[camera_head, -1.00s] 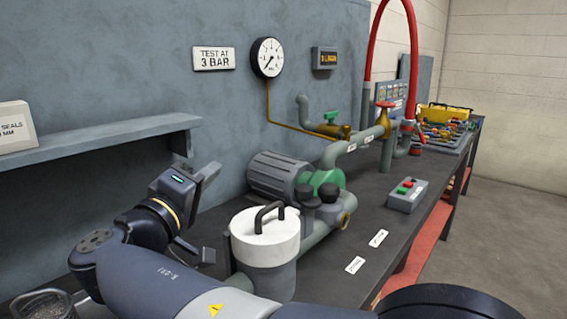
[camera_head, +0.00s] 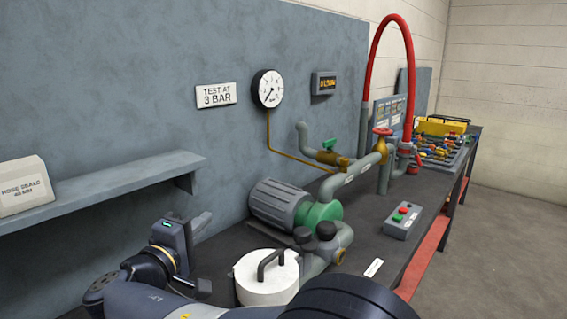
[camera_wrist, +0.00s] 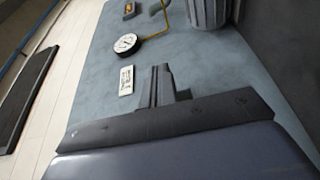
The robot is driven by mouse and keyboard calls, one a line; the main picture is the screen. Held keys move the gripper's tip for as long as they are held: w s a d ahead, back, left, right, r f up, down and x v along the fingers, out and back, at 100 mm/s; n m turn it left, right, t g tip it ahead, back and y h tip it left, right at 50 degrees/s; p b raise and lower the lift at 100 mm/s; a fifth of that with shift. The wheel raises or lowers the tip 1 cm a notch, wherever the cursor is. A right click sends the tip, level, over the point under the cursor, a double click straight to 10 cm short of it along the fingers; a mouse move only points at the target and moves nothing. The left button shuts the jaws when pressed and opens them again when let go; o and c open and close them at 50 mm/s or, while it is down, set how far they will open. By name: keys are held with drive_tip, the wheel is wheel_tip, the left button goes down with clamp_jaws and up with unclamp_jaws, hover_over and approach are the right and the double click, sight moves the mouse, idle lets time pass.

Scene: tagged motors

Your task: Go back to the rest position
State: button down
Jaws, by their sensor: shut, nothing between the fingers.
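My gripper (camera_head: 200,224) is at the lower left of the head view, at the end of my folded arm. It is in front of the blue-grey wall panel (camera_head: 130,110), below the shelf's right end. In the wrist view my gripper's fingers (camera_wrist: 160,82) are together, with nothing between them. They point toward the panel, near the sign and the round gauge. The gripper appears clear of the white-lidded pot (camera_head: 262,290), which stands to its right.
A grey shelf (camera_head: 100,193) with a box of hose seals (camera_head: 22,190) is at left. On the bench stand a green-and-grey pump (camera_head: 282,205), pipes and a control box (camera_head: 402,220). A gauge (camera_head: 268,88) hangs on the panel. Floor (camera_head: 510,240) at right is clear.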

drive_tip(key=shift+w+a+f+n+g+p, duration=0.25)
drive_tip(key=shift+w+a+f+n+p, duration=0.35)
drive_tip(key=shift+p, duration=1.15)
drive_tip(key=shift+w+a+f+n+g+p, duration=0.3)
drive_tip(key=shift+n+p, duration=0.5)
drive_tip(key=shift+p, duration=0.95)
drive_tip(key=shift+a+f, duration=0.1)
